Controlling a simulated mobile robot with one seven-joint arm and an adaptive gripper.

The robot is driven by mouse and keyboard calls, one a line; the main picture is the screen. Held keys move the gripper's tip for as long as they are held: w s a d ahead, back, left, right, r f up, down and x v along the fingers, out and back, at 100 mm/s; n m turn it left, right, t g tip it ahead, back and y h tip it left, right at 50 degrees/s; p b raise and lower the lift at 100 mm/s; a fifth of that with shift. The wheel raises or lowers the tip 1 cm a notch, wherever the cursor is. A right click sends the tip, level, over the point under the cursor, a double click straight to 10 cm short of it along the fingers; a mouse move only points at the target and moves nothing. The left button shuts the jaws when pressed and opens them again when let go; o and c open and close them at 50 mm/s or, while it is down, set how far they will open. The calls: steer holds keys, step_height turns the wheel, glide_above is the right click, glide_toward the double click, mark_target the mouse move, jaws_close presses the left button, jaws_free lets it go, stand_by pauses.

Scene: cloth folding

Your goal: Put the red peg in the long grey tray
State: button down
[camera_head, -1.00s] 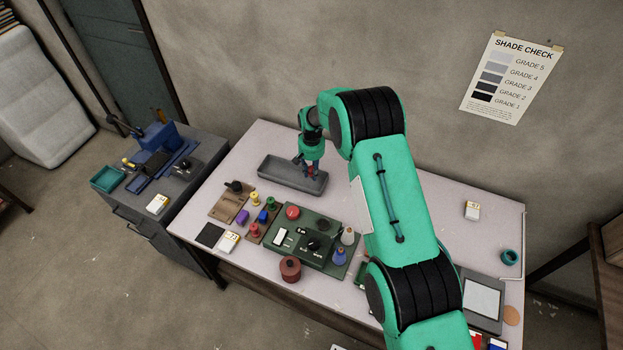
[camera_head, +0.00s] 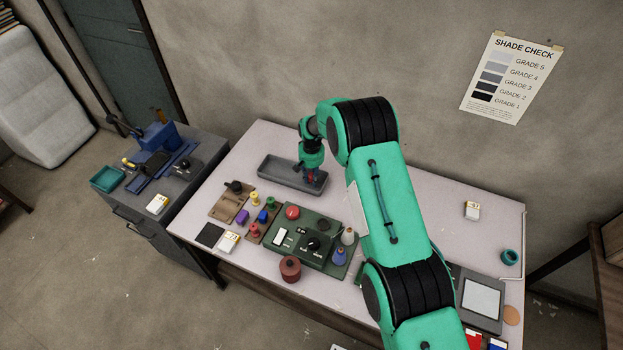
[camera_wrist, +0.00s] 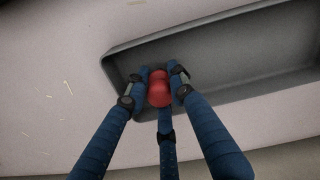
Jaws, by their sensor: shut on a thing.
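The long grey tray (camera_head: 277,172) lies at the back left of the table; it also shows in the wrist view (camera_wrist: 235,45). My gripper (camera_head: 312,181) is down at the tray's right end in the head view. In the wrist view its blue fingers (camera_wrist: 160,88) are closed around the red peg (camera_wrist: 159,89). The peg shows as a rounded red shape over the tray's floor, near one end wall. I cannot tell whether its lower end touches the floor. In the head view the peg is mostly hidden by the fingers.
A green control box (camera_head: 300,240) with a red button stands in front of the tray. Coloured pegs, such as a yellow one (camera_head: 255,198) and a purple block (camera_head: 242,217), are to its left. A dark red pot (camera_head: 290,268) stands near the front edge. The tray's left part is empty.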

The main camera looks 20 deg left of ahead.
mark_target(312, 174)
steer(key=shift+f, duration=0.2)
steer(key=c, duration=1.5)
jaws_free()
steer(key=shift+r, duration=0.1)
steer(key=shift+r, duration=0.15)
steer(key=shift+r, duration=6)
